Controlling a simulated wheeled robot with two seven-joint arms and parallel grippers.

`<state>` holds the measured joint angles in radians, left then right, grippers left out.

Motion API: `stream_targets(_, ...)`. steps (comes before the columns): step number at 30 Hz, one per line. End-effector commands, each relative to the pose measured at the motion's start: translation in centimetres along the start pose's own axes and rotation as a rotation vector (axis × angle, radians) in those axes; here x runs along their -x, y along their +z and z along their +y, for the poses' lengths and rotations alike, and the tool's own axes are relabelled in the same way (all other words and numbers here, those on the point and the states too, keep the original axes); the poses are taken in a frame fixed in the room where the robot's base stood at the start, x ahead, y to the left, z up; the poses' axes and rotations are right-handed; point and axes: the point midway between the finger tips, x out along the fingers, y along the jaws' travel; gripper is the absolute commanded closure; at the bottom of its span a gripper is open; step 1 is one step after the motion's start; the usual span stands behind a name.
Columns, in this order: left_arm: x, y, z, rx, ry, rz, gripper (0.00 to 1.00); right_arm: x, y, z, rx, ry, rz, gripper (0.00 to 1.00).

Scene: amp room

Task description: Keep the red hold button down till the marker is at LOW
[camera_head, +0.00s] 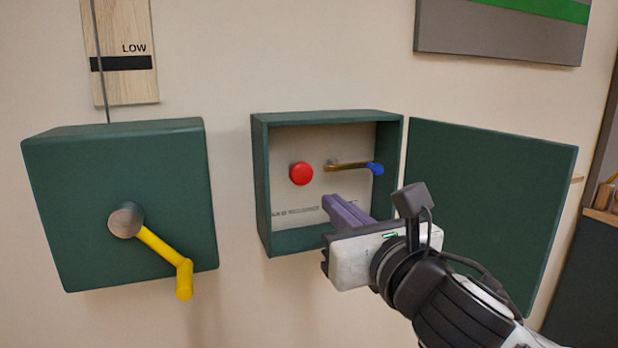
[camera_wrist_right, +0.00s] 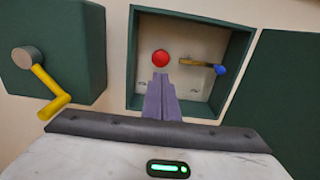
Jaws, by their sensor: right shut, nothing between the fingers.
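The red hold button (camera_head: 301,173) is on the back wall of an open green box (camera_head: 261,190). My right gripper (camera_head: 336,205) is shut and empty, with its purple fingers reaching into the box, below and right of the button in the head view. In the right wrist view the fingertips (camera_wrist_right: 160,76) lie just under the red button (camera_wrist_right: 160,59); I cannot tell whether they touch it. The wooden board (camera_head: 126,84) at the upper left carries the word LOW and a black band (camera_head: 120,63). No separate marker can be told on it. My left gripper is not in view.
A lever with a blue knob (camera_head: 376,169) sticks out right of the button. The box's green door (camera_head: 490,200) stands open at the right. A green block with a yellow crank (camera_head: 162,248) is at the left. A grey panel (camera_head: 500,35) hangs above.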

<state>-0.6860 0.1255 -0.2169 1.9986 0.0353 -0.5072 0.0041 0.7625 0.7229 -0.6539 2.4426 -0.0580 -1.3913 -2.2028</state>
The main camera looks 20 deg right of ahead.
Motion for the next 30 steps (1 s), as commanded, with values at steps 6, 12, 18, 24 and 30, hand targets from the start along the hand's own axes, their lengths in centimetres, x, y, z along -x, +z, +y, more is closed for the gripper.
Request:
stream_targets(6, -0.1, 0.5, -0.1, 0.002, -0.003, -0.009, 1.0, -4.8, 0.0, 0.0, -0.003, -0.002, 0.002, 1.0)
stream_targets(12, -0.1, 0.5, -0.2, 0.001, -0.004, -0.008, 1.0, -8.8, 0.0, 0.0, -0.004, -0.001, 0.001, 1.0)
stream_targets(18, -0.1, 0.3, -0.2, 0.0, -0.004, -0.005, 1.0, -11.3, 0.0, 0.1, -0.003, 0.001, 0.0, 1.0)
stream_targets(24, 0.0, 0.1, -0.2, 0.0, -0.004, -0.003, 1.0, -12.0, 0.0, 0.0, 0.0, 0.0, 0.0, 1.0)
stream_targets(30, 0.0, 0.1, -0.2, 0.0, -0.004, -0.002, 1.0, -12.0, 0.0, 0.0, 0.0, 0.001, 0.0, 1.0)
